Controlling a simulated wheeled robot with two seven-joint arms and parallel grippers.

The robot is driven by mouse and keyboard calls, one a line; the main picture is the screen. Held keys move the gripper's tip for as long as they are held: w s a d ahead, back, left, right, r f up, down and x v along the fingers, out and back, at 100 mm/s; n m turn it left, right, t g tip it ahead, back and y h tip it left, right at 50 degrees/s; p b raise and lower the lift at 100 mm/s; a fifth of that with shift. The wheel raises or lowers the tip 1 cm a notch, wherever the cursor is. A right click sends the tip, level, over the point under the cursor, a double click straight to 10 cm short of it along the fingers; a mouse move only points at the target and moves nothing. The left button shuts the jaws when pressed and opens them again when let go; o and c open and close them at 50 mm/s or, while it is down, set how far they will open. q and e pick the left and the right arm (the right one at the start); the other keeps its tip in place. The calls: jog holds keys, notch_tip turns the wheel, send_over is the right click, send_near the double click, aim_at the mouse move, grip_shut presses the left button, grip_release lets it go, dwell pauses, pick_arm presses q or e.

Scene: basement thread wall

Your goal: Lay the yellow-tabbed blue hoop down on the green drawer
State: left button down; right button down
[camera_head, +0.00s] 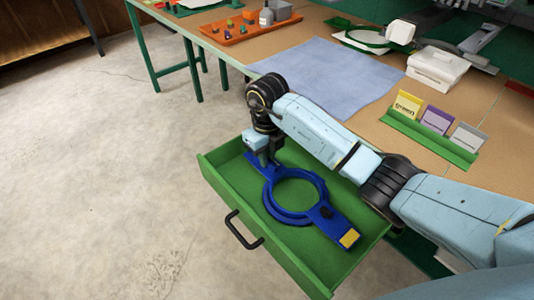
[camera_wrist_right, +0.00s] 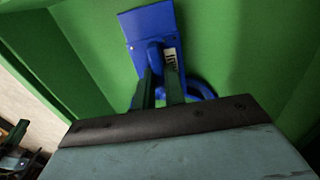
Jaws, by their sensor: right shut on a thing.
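The blue hoop (camera_head: 271,204) with the yellow tab (camera_head: 349,238) is inside the outline of the open green drawer (camera_head: 217,193), its tab toward the drawer's near right corner. My right gripper (camera_head: 265,160) points down into the drawer and is shut on the end of the hoop away from the tab. In the right wrist view the right gripper's fingers (camera_wrist_right: 159,82) close on a blue part of the hoop (camera_wrist_right: 150,25), with green drawer surface behind. The hoop looks flat and low, but I cannot tell whether it touches the drawer floor. My left gripper is not in view.
The drawer's black handle (camera_head: 243,231) faces the open floor. On the bench above are a blue-grey cloth (camera_head: 325,75), a green card rack (camera_head: 430,135) with several cards, a white box (camera_head: 436,68) and an orange tray (camera_head: 240,32). My right arm crosses over the drawer's right side.

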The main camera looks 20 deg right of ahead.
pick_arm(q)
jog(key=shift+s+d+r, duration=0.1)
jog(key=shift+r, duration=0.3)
pick_arm(e)
jog(key=shift+f, duration=0.3)
jog(key=shift+f, duration=0.15)
jog(key=c, duration=1.4)
grip_release()
